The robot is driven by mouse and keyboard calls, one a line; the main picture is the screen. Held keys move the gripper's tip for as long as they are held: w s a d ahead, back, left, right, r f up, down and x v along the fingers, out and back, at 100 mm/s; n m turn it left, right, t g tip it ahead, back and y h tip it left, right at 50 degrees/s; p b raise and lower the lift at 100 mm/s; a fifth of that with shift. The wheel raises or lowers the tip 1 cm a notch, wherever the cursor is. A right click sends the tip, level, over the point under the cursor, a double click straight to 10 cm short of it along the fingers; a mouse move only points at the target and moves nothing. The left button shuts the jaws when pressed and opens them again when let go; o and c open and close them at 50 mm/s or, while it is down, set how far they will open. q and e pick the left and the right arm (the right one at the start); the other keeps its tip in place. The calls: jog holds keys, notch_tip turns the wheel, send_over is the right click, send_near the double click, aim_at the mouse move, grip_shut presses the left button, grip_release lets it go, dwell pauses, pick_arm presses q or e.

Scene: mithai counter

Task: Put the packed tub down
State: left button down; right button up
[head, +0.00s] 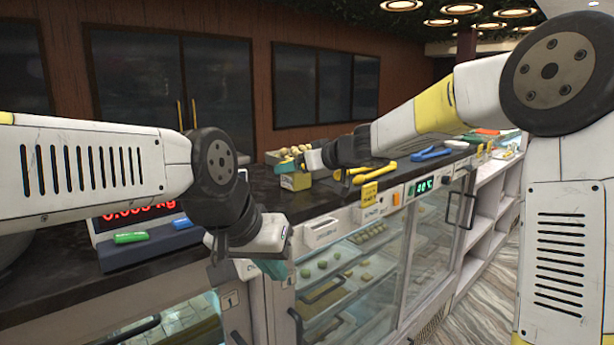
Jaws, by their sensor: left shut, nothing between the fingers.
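A small yellowish box (295,182) stands on the dark counter near the middle; I cannot tell whether it is the packed tub. My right gripper (284,168), with teal fingertips, is over or right beside this box. Its fingers are too small and partly hidden, so its grip is unclear. My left gripper (278,269) points down in front of the counter's front edge, its teal fingers shut and empty. No other tub shows clearly.
A scale (140,250) with a red display stands at the left. Round sweets (305,151) lie behind the box. Yellow tongs (372,174) and a blue utensil (430,154) lie farther right. Glass display cases (345,270) are below the dark counter (318,202).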

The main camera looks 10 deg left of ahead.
jog(key=x, duration=0.3)
jog(key=shift+w+a+f, duration=0.1)
jog(key=shift+w+a, duration=0.05)
jog(key=shift+a, duration=0.25)
jog(key=c, duration=1.7)
